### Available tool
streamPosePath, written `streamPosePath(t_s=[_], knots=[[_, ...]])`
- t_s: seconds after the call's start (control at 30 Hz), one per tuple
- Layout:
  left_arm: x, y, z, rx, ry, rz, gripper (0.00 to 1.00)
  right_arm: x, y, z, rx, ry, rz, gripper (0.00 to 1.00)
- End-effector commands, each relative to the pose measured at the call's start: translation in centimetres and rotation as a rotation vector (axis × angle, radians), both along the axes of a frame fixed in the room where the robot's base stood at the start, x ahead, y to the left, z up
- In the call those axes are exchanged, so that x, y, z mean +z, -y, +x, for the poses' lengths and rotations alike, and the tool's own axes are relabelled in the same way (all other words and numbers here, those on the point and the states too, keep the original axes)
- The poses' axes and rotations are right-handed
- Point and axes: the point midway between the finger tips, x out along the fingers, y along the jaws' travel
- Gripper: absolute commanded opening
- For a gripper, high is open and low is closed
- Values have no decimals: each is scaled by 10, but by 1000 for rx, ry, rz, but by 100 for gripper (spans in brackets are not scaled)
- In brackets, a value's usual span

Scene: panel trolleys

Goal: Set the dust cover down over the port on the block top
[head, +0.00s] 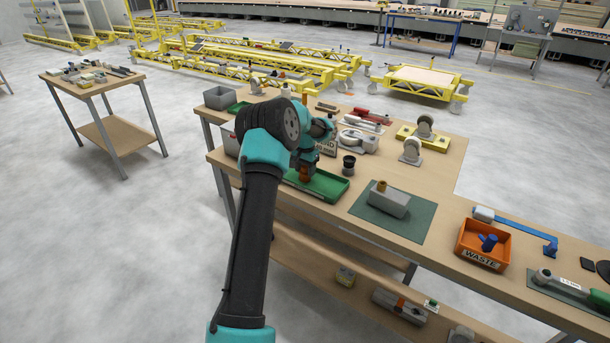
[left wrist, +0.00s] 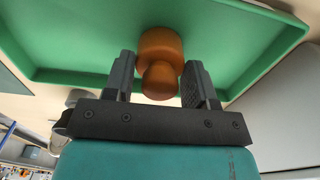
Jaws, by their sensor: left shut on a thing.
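The dust cover (head: 304,174) is a small orange-brown knobbed piece at the green tray (head: 330,194). My left gripper (head: 304,164) points down over this tray and is shut on the cover. In the left wrist view the cover (left wrist: 161,52) sits between the two fingers (left wrist: 160,82), with the tray floor behind it. I cannot tell whether it touches the tray. The grey block (head: 390,203) lies on a dark green mat (head: 415,223) to the right, with a brass-coloured port (head: 381,186) on its top. My right gripper is not in view.
Casters (head: 411,151) and a grey tool (head: 358,141) stand behind. The bench between tray and block is mostly clear.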

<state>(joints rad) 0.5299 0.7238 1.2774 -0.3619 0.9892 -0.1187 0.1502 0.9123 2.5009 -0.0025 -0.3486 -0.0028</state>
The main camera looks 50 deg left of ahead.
Motion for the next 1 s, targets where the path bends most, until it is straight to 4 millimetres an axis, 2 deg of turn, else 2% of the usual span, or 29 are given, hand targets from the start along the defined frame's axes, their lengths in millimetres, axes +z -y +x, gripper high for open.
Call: streamPosePath(t_s=[0.03, 0.2, 1.0], knots=[[0, 0, 0, 0, 0, 0, 42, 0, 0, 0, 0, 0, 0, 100], [0, 0, 0, 0, 0, 0, 26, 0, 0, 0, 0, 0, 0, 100], [16, 0, 0, 0, 1, 0, 26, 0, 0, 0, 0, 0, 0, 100]])
